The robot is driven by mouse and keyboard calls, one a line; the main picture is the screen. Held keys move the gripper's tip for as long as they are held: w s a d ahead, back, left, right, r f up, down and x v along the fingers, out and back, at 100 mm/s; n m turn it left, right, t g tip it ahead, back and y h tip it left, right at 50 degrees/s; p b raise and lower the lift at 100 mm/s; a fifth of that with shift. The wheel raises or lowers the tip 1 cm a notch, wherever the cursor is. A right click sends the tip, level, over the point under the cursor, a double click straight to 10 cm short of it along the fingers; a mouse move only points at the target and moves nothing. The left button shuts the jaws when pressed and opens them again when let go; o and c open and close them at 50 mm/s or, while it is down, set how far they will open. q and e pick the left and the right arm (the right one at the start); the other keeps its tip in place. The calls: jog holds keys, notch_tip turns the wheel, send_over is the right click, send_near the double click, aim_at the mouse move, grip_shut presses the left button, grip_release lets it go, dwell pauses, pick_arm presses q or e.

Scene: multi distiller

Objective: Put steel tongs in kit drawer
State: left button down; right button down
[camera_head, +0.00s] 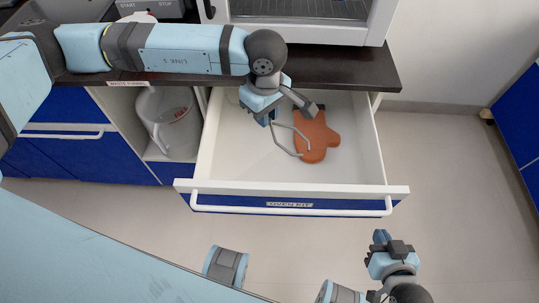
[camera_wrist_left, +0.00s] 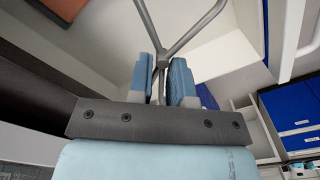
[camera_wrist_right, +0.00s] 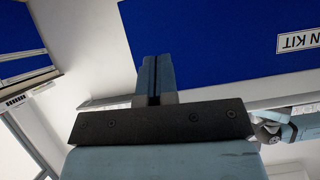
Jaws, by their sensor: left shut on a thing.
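The kit drawer (camera_head: 240,168), labelled "OVEN KIT" on its blue front, is pulled open in the head view. My left gripper (camera_head: 271,119) is over the back left part of the drawer, pointing down. It is shut on the steel tongs (camera_head: 298,152), thin grey rods that spread towards the drawer's middle. In the left wrist view the tongs (camera_wrist_left: 179,47) fork out from between the left gripper's fingers (camera_wrist_left: 164,82). Whether the tongs touch the drawer floor is unclear. My right gripper (camera_head: 380,240) is outside, in front of the drawer; its fingers (camera_wrist_right: 155,80) are together and empty.
An orange-brown oven mitt (camera_head: 318,140) lies in the drawer, beside and partly under the tongs in view. The dark worktop (camera_head: 340,62) edge overhangs the drawer's back. A pale bucket-like container (camera_head: 175,125) stands in the open compartment to the left. The drawer's left front floor is bare.

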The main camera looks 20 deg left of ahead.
aim_at(267, 164)
pick_arm(q)
notch_tip(267, 164, down, 20)
jog(key=b, duration=0.2)
jog(key=shift+r+b, duration=0.15)
jog(key=shift+b, duration=0.2)
jog(key=c, duration=1.1)
grip_release()
jog(key=shift+r, duration=0.1)
jog(key=shift+o, duration=0.2)
jog(key=shift+r, duration=0.1)
notch_tip(267, 164, up, 12)
jog(key=p, duration=0.2)
